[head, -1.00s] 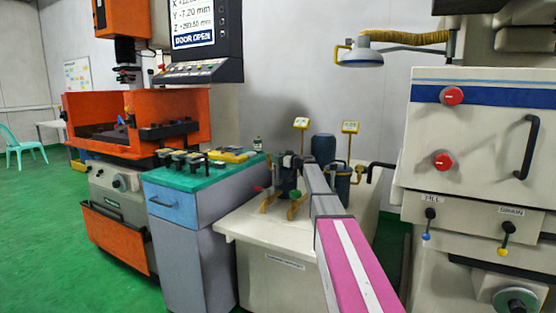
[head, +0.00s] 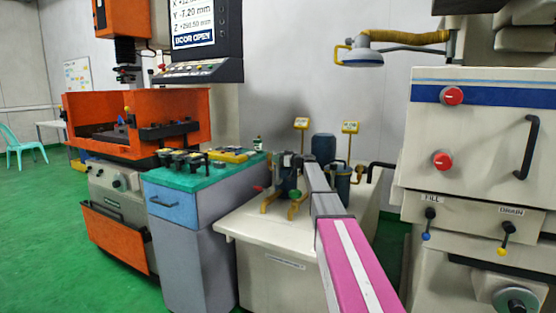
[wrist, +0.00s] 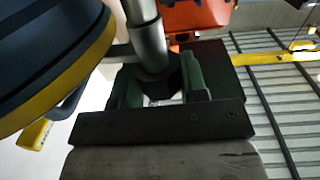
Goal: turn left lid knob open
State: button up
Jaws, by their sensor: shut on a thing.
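The left canister (head: 284,182) is dark, with yellow feet, and stands on the pale cabinet. My arm reaches over from the front and hides part of it. My gripper (head: 291,160) is at the canister's top and shows small in the head view. In the wrist view, the green fingers of my gripper (wrist: 160,80) are closed around a dark knob-like piece (wrist: 158,74), below a grey post. The knob's shape and turn angle are mostly hidden. A second canister (head: 342,186) stands to the right of my arm.
The pale cabinet top (head: 258,226) has bare room in front of the canister. A dark rounded body with a yellow band (wrist: 50,60) is close by in the wrist view.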

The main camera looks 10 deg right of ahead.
jog(key=n+g+y, duration=0.1)
jog(key=n+g, duration=0.1)
jog(key=n+g+y, duration=0.1)
jog(key=g+y, duration=0.1)
jog(key=g, duration=0.1)
jog(key=shift+w+n, duration=0.2)
jog(key=shift+n, duration=0.2)
jog(key=shift+s+n+g+y, duration=0.1)
jog(key=shift+n+g+y, duration=0.3)
jog(key=shift+n+g, duration=1.05)
jog(key=shift+s+g, duration=0.1)
jog(key=shift+g, duration=0.55)
jog(key=o, duration=0.9)
jog(key=shift+o, duration=0.2)
